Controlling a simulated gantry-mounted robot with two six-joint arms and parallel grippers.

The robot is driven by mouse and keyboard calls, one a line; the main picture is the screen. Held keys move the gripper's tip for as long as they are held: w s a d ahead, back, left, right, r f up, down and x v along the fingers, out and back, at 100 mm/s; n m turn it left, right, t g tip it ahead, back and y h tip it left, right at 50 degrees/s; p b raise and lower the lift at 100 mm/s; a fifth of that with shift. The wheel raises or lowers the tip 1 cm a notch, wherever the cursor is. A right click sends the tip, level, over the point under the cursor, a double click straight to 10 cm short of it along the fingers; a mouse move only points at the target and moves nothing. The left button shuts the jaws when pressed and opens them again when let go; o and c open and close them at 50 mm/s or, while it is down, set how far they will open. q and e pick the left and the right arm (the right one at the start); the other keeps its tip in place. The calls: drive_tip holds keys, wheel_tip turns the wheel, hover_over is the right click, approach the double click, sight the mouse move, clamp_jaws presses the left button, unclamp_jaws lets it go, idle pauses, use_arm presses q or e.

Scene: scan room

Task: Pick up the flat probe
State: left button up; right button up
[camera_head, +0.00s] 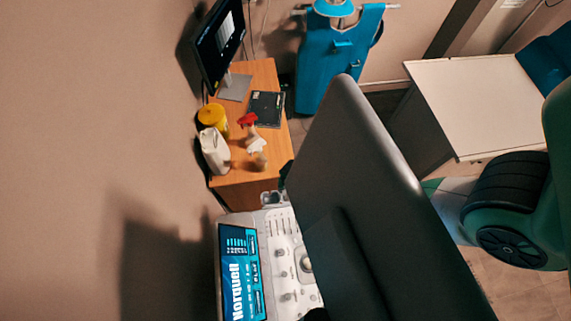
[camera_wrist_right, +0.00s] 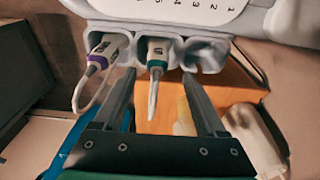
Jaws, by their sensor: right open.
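In the right wrist view, two probes hang in a grey holder (camera_wrist_right: 222,52) on the machine's edge. One probe has a purple ring (camera_wrist_right: 98,61) and stands in the left cup. The other has a green ring (camera_wrist_right: 157,63) and stands in the middle cup, its cable hanging down. I cannot tell for sure which is the flat one. The right cup looks empty. My right gripper (camera_wrist_right: 161,73) is open, its fingers on either side of the green-ringed probe, with nothing held. My left gripper is not in view.
In the head view, the scanner console (camera_head: 284,262) has a lit screen (camera_head: 241,272). A large dark panel (camera_head: 365,200) blocks much of the view. A wooden desk (camera_head: 263,75) holds bottles, a yellow tub (camera_head: 213,117) and a monitor (camera_head: 218,42). A pale-topped table (camera_head: 485,105) stands at right.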

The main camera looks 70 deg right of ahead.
drive_tip(key=f+b, duration=0.5)
drive_tip(key=shift+s+d+f, duration=0.1)
drive_tip(key=shift+d+f, duration=0.1)
drive_tip(key=shift+d, duration=0.1)
drive_tip(key=shift+r, duration=0.15)
clamp_jaws()
idle(1.0)
